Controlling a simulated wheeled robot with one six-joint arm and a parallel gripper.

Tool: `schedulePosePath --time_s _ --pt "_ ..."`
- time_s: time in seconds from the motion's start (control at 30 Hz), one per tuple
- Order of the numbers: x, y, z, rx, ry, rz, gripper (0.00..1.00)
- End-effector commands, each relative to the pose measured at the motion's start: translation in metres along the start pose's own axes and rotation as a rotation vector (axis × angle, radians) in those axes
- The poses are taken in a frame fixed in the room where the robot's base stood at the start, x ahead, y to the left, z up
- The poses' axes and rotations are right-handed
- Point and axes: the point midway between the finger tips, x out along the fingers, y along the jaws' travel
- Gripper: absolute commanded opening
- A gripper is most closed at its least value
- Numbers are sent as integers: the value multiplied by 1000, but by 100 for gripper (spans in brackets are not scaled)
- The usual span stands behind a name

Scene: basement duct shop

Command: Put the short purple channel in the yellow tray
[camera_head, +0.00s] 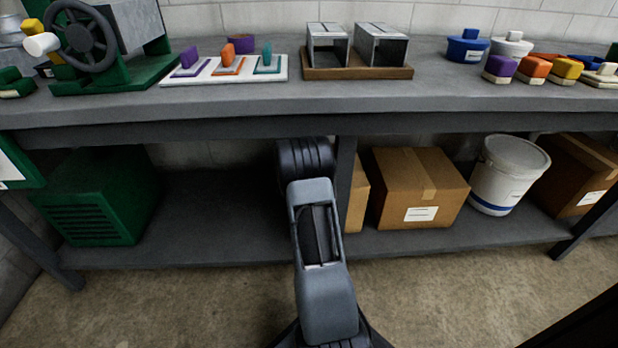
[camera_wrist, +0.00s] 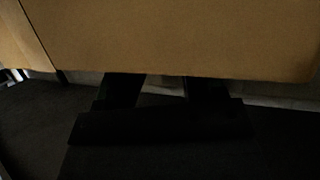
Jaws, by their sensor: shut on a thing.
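In the wrist view my gripper (camera_wrist: 163,88) is very dark, its two fingers apart and reaching up to the lower edge of a broad tan surface. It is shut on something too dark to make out. In the head view my arm reaches to the space under the bench, and the gripper itself is hidden. I cannot pick out a short purple channel for certain. A purple piece (camera_head: 188,59) stands on a white board, a purple cup (camera_head: 241,44) is behind it, and a purple block (camera_head: 500,67) sits at the right. I see no clear yellow tray.
The grey bench (camera_head: 330,98) spans the view, with an open-ended metal pair on a wooden base (camera_head: 358,73) at its middle. Under it are a green box (camera_head: 98,196), a cardboard box (camera_head: 416,185) and a white bucket (camera_head: 508,175).

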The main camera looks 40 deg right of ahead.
Motion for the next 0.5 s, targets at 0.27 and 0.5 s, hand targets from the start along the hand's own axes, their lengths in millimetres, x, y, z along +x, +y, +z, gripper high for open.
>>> schedulePosePath --time_s 0.27,0.5 --pt "0 0 0 0 1 -1 38" --pt "0 0 2 0 0 -1 80"
